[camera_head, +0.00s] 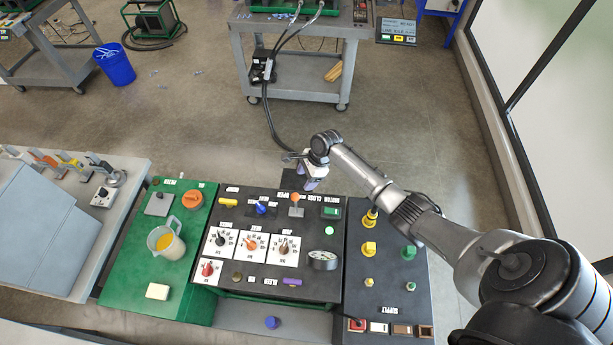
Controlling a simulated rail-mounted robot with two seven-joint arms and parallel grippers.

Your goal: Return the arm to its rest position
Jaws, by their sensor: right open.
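My right arm (420,215) reaches in from the lower right, extended toward the upper middle of the control panel. My right gripper (312,184) is at its end, above the panel's back edge, pointing down and open. I see nothing held in it. Beneath and left of it an orange-topped lever (295,199) stands on the black control panel (270,225). I cannot tell whether the gripper touches anything there. My left arm and gripper are not in view.
The panel carries several dial cards, knobs, a round gauge (322,260) and yellow and green plugs. A grey cart (300,96) stands behind. Floor between is clear except for a black cable (271,125).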

